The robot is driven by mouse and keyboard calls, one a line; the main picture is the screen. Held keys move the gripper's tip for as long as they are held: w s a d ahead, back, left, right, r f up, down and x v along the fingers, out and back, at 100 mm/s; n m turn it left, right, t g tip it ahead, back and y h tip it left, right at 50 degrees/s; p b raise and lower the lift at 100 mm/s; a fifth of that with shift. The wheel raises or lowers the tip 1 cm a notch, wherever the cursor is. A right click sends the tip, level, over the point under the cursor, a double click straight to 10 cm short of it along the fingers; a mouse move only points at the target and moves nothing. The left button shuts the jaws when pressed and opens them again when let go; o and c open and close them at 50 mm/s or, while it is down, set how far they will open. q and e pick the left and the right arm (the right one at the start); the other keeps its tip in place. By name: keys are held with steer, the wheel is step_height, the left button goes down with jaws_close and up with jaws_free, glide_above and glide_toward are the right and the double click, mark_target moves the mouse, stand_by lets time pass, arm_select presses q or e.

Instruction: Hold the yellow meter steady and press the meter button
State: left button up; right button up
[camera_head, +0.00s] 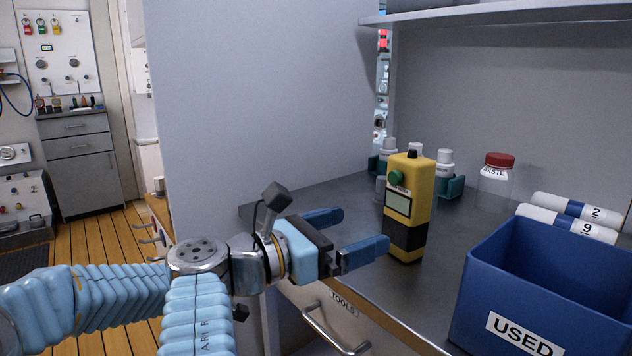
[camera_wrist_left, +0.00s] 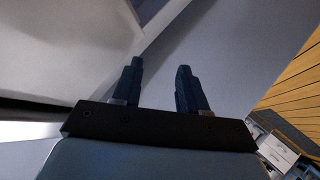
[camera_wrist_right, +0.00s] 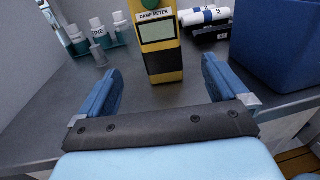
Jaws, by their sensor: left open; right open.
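The yellow meter (camera_head: 414,192) stands upright on the dark counter, with a black band near its base and a grey screen. Its green button (camera_head: 397,178) is on the upper front, above the screen. In the right wrist view the meter (camera_wrist_right: 163,62) stands ahead, between and beyond the fingers, and its label reads DAMP METER. My right gripper (camera_head: 364,229) is open and empty, just short of the meter, with its fingers pointing at it. My left gripper (camera_wrist_left: 160,65) shows only in the left wrist view, open and empty, away from the meter.
A blue USED bin (camera_head: 533,287) stands at the counter's front right. Behind it lie white rolls (camera_head: 573,213), and a red-lidded WASTE jar (camera_head: 497,180) stands further back. Small bottles in teal holders (camera_head: 452,187) stand behind the meter. A grey partition (camera_head: 265,95) rises at the counter's left.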

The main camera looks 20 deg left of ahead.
mark_target(414, 210)
arm_select(q)
steer(key=s+d+r+n+t+h, duration=0.2)
steer(key=d+r+h, duration=0.1)
steer(key=r, duration=0.8)
steer(key=s+d+r+n+t+h, duration=0.1)
steer(key=s+d+r+n+h, duration=0.15)
steer(key=r, duration=0.85)
arm_select(e)
steer(key=shift+w+d, duration=0.25)
steer(key=shift+w, duration=0.05)
steer(key=x, duration=1.3)
arm_select(q)
steer(key=s+d+r+m+g+h, duration=0.2)
steer(key=s+d+r+g+h, duration=0.1)
steer(key=d, duration=0.5)
steer(key=s+d+r+m+g+h, duration=0.3)
steer(key=d+h, duration=0.3)
steer(key=d, duration=0.2)
steer(key=shift+s+d+r+m+g, duration=0.15)
steer(key=shift+s+r+m+g, duration=0.2)
steer(key=shift+s+r+g, duration=0.4)
steer(key=shift+w+f, duration=0.15)
steer(key=shift+f, duration=0.05)
